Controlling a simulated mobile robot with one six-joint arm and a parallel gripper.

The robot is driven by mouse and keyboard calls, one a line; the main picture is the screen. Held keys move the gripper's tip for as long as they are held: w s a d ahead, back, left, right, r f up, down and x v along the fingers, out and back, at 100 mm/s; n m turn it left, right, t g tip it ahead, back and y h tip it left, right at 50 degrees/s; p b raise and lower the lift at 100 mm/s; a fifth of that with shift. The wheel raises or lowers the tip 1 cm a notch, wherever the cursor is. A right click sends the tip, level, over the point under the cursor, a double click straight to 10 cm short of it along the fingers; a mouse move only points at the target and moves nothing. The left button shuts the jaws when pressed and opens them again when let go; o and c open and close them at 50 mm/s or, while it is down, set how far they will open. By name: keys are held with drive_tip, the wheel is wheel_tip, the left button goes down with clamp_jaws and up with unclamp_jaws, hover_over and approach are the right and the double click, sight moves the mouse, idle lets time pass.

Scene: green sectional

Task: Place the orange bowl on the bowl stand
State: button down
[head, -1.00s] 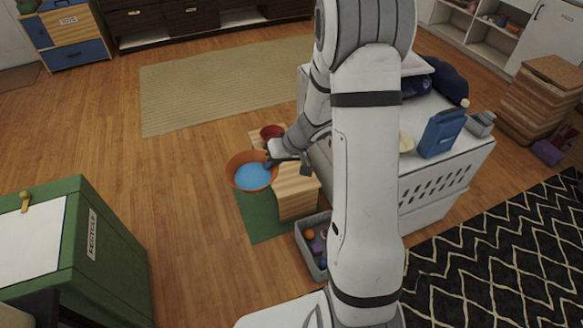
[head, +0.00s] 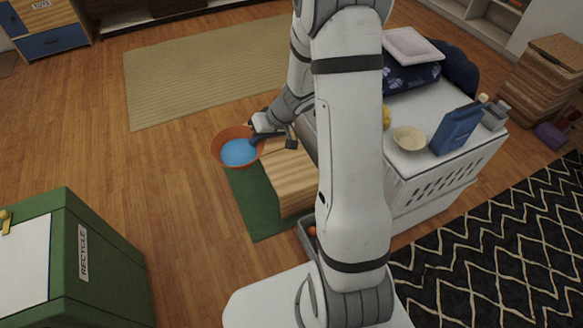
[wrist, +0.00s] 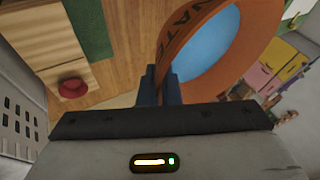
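The orange bowl (head: 216,152), blue inside, is at the left end of my arm in the head view. Its rim and lettered side (wrist: 190,32) fill the upper middle of the wrist view. My gripper (wrist: 160,85) is shut on the bowl's rim, one finger on each side; it also shows in the head view (head: 258,139). A wooden block (head: 291,180), which may be the bowl stand, stands right of the bowl on a green mat (head: 250,207). In the wrist view, a red bowl (wrist: 72,88) sits on a wooden surface (wrist: 62,72) at left. My arm hides part of this area.
A white cabinet (head: 440,180) with a cream bowl (head: 409,138) and a blue carton (head: 458,126) is to the right. A green recycle bin (head: 105,255) is at front left. A grey bin (head: 306,236) is partly hidden by my arm. Floor left of the mat is clear.

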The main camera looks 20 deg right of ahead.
drive_tip(key=w+d+f+m+t+h+b, duration=0.1)
drive_tip(key=w+d+f+m+h+b, duration=0.15)
drive_tip(key=w+d+f+b, duration=0.75)
drive_tip(key=w+d+f+m+t+h+b, duration=0.1)
drive_tip(key=w+d+f+m+b, duration=0.45)
drive_tip(key=f+b, duration=0.95)
drive_tip(key=w+d+f+m+t+h+b, duration=0.15)
drive_tip(key=w+d+f+b, duration=0.6)
drive_tip(key=f, duration=0.95)
drive_tip(key=shift+m, duration=0.55)
drive_tip(key=f+b, duration=0.1)
drive_tip(key=f, duration=0.2)
drive_tip(key=s+d+f+b, duration=0.1)
drive_tip(key=f+b, duration=0.1)
drive_tip(key=f, duration=0.2)
drive_tip(key=d+f+b, duration=0.1)
drive_tip(key=f+b, duration=0.1)
drive_tip(key=f, duration=0.1)
drive_tip(key=shift+s+f, duration=0.2)
drive_tip(key=shift+f+b, duration=0.15)
drive_tip(key=shift+b, duration=0.2)
drive_tip(key=c, duration=1.6)
unclamp_jaws()
drive_tip(key=shift+r+p, duration=0.2)
drive_tip(key=shift+p, duration=0.1)
